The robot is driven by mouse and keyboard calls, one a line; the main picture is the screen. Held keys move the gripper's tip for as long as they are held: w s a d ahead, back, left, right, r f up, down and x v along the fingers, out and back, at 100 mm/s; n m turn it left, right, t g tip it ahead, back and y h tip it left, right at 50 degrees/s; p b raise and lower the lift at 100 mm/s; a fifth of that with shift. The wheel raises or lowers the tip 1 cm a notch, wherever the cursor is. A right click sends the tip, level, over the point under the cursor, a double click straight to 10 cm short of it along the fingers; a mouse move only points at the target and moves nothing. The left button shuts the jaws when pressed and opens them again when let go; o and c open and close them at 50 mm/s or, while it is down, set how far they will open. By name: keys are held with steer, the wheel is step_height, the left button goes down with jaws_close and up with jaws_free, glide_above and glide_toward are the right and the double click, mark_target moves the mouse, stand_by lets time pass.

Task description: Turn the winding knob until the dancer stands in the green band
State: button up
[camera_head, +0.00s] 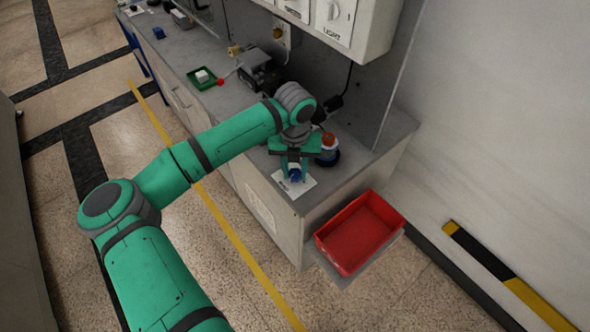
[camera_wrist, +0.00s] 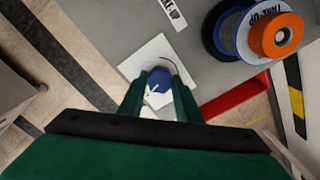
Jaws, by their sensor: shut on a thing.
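The blue winding knob (camera_wrist: 158,80) sits on a white plate (camera_wrist: 148,52) with a curved dark line, near the counter's front corner. In the head view the blue knob (camera_head: 296,174) shows just below my gripper (camera_head: 291,166). In the wrist view my gripper (camera_wrist: 158,90) is shut on the knob, one finger on each side. A white pointer-like mark shows on the knob. I cannot make out the dancer or its green band for certain in either view.
A take-up spool (camera_wrist: 228,36) with an orange top stands close to the right of the plate. A red bin (camera_head: 360,238) is beyond the counter's end. A dark device (camera_head: 260,72), a red ball (camera_head: 220,82) and a green tray (camera_head: 192,78) are farther back.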

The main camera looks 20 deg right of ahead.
mark_target(295, 173)
steer(key=shift+m, duration=2.9)
steer(key=shift+w, duration=0.1)
steer(key=o, duration=1.1)
steer(key=shift+c, duration=0.2)
step_height(295, 173, up, 11)
steer(key=shift+f, duration=0.1)
